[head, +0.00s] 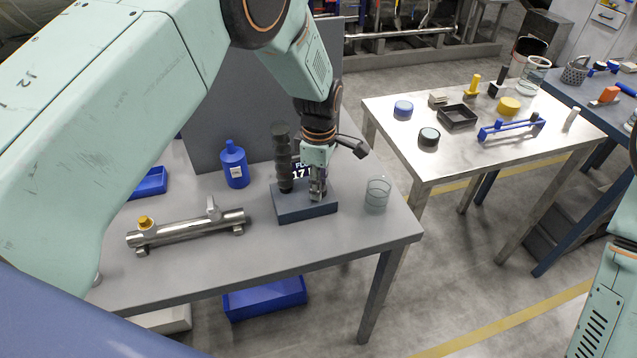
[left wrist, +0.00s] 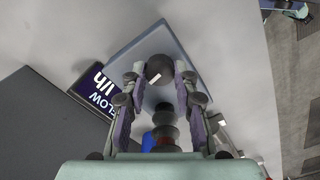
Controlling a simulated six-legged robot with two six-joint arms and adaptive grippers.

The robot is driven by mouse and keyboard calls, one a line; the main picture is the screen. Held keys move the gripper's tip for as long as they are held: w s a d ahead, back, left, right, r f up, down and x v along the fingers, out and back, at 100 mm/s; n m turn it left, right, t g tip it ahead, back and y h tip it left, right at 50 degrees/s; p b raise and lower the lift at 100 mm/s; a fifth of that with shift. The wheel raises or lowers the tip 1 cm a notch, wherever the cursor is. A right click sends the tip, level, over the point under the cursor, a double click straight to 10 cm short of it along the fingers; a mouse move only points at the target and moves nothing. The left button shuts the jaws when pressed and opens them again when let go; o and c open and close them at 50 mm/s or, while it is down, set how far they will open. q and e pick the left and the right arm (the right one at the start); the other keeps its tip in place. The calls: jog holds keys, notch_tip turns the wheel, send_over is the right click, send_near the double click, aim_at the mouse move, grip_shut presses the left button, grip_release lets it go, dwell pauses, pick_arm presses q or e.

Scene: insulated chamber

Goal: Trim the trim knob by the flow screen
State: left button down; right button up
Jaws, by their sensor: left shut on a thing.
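The flow screen (head: 299,171) is a small dark display with white text, partly hidden behind my left gripper; it also shows upside down in the left wrist view (left wrist: 97,88). A blue-grey block (head: 300,214) stands in front of it on the grey table. My left gripper (head: 318,192) points down over the right part of this block. In the left wrist view the trim knob (left wrist: 159,67) is a dark round knob with a white mark. The left fingers (left wrist: 160,80) are shut on it from both sides. My right gripper is out of view.
A dark stacked column (head: 282,155) stands close to the left gripper. A clear beaker (head: 377,194) is just right of the block. A blue bottle (head: 234,165) and a metal pipe (head: 188,231) with a yellow cap are to the left. The table's front is clear.

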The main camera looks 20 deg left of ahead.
pick_arm(q)
jog(key=shift+s+f+n, duration=0.15)
jog(key=shift+n, duration=0.75)
jog(key=c, duration=1)
grip_release()
jog(key=shift+d, duration=0.15)
jog(key=shift+r, duration=0.4)
notch_tip(320, 180, up, 11)
jog(key=shift+r, duration=0.2)
